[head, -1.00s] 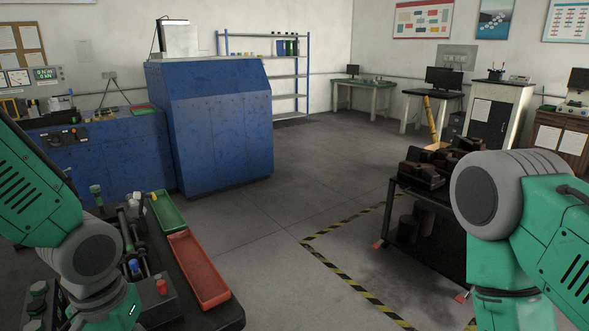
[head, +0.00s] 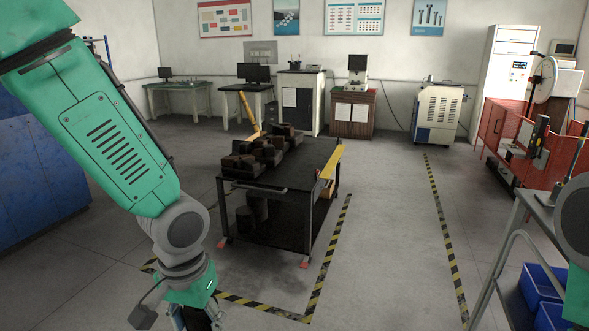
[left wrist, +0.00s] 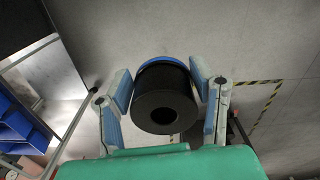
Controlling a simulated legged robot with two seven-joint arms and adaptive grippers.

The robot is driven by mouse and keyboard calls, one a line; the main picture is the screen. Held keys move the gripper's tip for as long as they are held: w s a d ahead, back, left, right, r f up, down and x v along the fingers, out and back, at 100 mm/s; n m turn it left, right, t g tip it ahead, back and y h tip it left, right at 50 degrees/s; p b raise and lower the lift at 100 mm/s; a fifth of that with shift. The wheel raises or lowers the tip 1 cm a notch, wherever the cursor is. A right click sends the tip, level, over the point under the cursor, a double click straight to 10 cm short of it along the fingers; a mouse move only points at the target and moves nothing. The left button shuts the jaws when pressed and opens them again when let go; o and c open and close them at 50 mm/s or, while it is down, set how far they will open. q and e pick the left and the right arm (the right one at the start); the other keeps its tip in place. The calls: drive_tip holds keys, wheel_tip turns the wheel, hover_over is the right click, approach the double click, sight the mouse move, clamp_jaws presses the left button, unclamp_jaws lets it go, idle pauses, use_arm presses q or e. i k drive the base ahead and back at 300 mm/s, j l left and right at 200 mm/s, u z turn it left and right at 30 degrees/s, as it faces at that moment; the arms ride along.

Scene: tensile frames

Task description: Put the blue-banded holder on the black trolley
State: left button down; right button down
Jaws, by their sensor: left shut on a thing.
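The blue-banded holder (left wrist: 158,82) is a black cylinder with a round hole in its end and a blue band at its far edge. In the left wrist view it sits between the two fingers of my left gripper (left wrist: 162,84), which is shut on it. In the head view my left gripper (head: 196,318) is at the bottom edge, partly cut off, in front of and below the black trolley (head: 302,172). The trolley's top is bare on its right part and carries dark blocks on its left part. My right gripper is out of view.
A grey table (head: 510,250) with blue bins (head: 540,285) stands at the right. The floor in front of the trolley is clear.

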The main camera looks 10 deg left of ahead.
sight(312, 157)
drive_tip(key=i+j+z, duration=0.1)
drive_tip(key=i, duration=0.35)
drive_tip(key=i+j, duration=0.1)
drive_tip(key=i, duration=0.35)
drive_tip(key=i+j+z, duration=0.15)
drive_tip(key=i, duration=0.75)
drive_tip(key=i+j+z, duration=0.15)
drive_tip(key=i, duration=0.4)
drive_tip(key=i+j, duration=0.1)
drive_tip(key=i, duration=0.4)
drive_tip(key=i+l+z, duration=0.25)
drive_tip(key=i, duration=0.55)
drive_tip(key=i+j+z, duration=0.15)
drive_tip(key=i+z, duration=0.15)
drive_tip(key=i, duration=0.5)
drive_tip(key=i+u, duration=0.4)
drive_tip(key=i+l+u, duration=0.1)
drive_tip(key=i+u, duration=0.3)
drive_tip(key=i+l+u, duration=0.25)
drive_tip(key=i+u, duration=0.15)
drive_tip(key=i, duration=0.15)
drive_tip(key=i+j+u, duration=0.15)
drive_tip(key=i+u, duration=0.55)
drive_tip(key=u, duration=0.15)
